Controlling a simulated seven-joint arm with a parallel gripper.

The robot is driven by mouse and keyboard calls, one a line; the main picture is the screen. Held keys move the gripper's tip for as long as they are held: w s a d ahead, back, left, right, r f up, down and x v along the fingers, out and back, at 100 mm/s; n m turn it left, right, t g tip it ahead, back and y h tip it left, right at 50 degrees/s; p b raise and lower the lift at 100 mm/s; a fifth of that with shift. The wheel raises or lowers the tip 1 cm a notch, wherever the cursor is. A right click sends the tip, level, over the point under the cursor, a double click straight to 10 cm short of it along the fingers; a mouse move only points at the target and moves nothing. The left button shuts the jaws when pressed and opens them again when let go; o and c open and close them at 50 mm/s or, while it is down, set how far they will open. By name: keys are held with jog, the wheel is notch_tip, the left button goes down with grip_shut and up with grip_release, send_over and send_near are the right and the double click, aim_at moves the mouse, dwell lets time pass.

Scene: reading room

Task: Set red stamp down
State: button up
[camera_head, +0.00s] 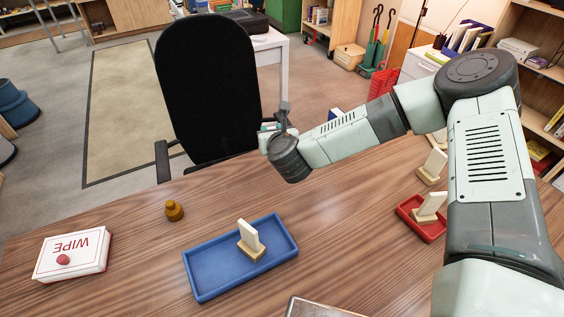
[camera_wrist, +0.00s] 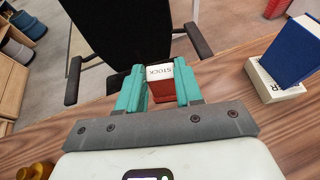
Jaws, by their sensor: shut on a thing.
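The red stamp (camera_wrist: 162,92) is a red block with a white face lettered STOCK. It shows in the wrist view between the two green fingers. My gripper (camera_wrist: 160,84) is shut on it. In the head view my gripper (camera_head: 272,130) is at the end of the arm, by the far edge of the desk and in front of the black chair. The stamp cannot be made out there. How high it is above the desk cannot be told.
On the wooden desk (camera_head: 340,230) are a blue tray (camera_head: 206,275) holding a cream stand, a white WIPE box (camera_head: 85,250), a brown knobbed piece (camera_head: 174,211) and a red tray (camera_head: 412,221). A blue block (camera_wrist: 295,52) on a cream base is right of my gripper. The desk's middle has bare room.

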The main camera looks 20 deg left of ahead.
jog(key=w+d+m+h, duration=0.2)
jog(key=w+d, duration=0.1)
jog(key=w, duration=0.2)
jog(key=shift+t, duration=0.5)
jog(key=shift+s+d+f, duration=0.1)
jog(key=shift+f, duration=2.35)
jog(key=shift+s+d+f, duration=0.1)
jog(key=shift+f, duration=2.35)
jog(key=shift+f, duration=0.15)
jog(key=o, duration=1.1)
jog(key=shift+c, duration=0.2)
